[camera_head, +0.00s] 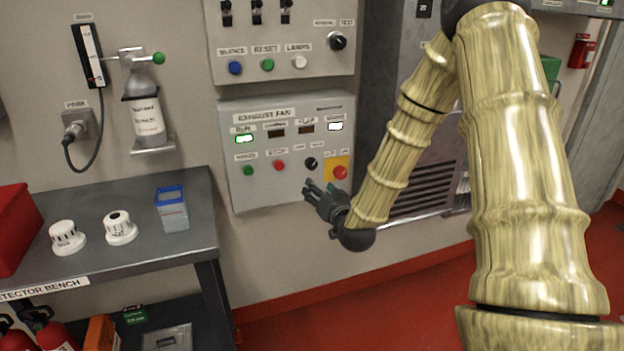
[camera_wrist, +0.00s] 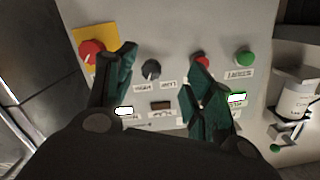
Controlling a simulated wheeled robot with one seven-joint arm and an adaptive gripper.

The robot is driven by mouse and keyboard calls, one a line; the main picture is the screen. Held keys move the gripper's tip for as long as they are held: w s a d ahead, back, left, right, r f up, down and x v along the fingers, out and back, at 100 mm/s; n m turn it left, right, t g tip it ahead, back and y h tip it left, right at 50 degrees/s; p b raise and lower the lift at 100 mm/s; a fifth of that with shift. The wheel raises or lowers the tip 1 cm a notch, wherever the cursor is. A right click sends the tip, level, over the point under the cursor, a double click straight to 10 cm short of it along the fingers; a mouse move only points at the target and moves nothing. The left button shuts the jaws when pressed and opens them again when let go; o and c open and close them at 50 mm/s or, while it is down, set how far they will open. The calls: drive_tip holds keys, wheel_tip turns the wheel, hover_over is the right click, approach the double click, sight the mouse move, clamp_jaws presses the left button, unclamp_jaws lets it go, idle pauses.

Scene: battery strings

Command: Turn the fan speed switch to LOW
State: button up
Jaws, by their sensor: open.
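The exhaust fan panel (camera_head: 262,190) is a grey box on the wall. Its black rotary knob (camera_head: 310,163), which looks like the fan speed switch, sits between a red button and a red mushroom button on a yellow plate. My gripper (camera_head: 317,190) is open and empty, just below and in front of the knob. In the wrist view, turned upside down, the knob (camera_wrist: 151,70) shows between the spread green fingers of my gripper (camera_wrist: 162,60). No contact with the knob shows.
The red mushroom button (camera_wrist: 91,52) is close beside one finger. The red button (camera_wrist: 201,62) is by the other finger, and the green button (camera_wrist: 245,55) lies further right. A green RUN lamp (camera_head: 244,139) is lit. A detector bench (camera_head: 130,260) stands at left.

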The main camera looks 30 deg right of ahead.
sight(313, 166)
drive_tip(key=shift+m+t+h, duration=0.3)
drive_tip(key=shift+m+t, duration=0.1)
drive_tip(key=shift+t, duration=0.2)
drive_tip(key=w+d, duration=0.1)
drive_tip(key=w, duration=0.2)
drive_tip(key=w+d+r, duration=0.1)
drive_tip(key=w+d, duration=0.1)
drive_tip(key=w, duration=0.2)
drive_tip(key=w+d+r, duration=0.1)
drive_tip(key=w, duration=0.3)
drive_tip(key=shift+d+r, duration=0.2)
drive_tip(key=shift+d, duration=0.1)
drive_tip(key=c, duration=1)
